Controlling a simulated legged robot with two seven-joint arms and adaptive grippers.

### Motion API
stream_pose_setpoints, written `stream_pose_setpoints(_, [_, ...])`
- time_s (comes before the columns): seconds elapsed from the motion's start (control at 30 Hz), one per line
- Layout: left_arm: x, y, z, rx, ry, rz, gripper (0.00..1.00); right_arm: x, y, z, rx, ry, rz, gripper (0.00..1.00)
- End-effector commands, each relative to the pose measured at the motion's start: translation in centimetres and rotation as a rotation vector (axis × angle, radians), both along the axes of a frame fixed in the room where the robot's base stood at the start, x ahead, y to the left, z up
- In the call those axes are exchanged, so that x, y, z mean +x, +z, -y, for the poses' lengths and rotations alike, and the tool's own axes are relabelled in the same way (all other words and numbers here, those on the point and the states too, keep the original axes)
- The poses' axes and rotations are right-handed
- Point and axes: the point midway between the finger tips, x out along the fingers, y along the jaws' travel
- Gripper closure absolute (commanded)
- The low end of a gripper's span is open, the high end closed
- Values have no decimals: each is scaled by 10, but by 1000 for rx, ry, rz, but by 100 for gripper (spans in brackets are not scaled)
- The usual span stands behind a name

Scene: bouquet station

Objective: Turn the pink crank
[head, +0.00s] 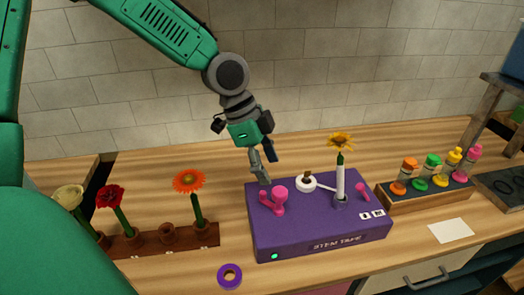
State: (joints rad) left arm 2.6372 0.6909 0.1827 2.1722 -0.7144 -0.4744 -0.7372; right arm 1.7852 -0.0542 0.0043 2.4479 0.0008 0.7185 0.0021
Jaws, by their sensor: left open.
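The pink crank (279,205) stands on the left part of the top of a purple box (317,230) marked "STEM TAPE". A smaller pink lever (362,191) sits at the right of the same box. My left gripper (267,170) points down just above and behind the pink crank, with its fingers apart and nothing between them. One fingertip is close to the crank's upper end; I cannot tell whether it touches. My right gripper is not in view.
A yellow flower (340,142) on a white-wrapped stem stands in the box, beside a white tape roll (306,184). A brown rack (150,241) with flowers is at left. A purple ring (230,276) lies in front. Colourful bottles (433,172) stand at right.

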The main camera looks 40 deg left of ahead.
Motion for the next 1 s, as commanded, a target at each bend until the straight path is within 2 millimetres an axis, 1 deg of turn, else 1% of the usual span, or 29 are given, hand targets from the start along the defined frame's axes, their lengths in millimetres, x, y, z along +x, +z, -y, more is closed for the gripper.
stream_pose_setpoints(0.03, [0, 10, -4, -3, 3, 5, 47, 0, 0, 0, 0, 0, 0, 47])
stream_pose_setpoints(0.1, [-2, 20, -8, -2, 2, 3, 47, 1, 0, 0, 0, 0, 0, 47])
stream_pose_setpoints(0.2, [-4, 30, -13, -2, 2, 0, 47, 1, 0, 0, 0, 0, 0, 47])
stream_pose_setpoints(0.3, [-5, 37, -15, -2, 1, -1, 47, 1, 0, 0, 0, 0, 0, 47])
stream_pose_setpoints(0.43, [-6, 39, -15, -1, 1, -2, 47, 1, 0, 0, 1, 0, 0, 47])
stream_pose_setpoints(1.0, [-6, 38, -16, -1, 0, -2, 47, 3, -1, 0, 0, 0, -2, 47])
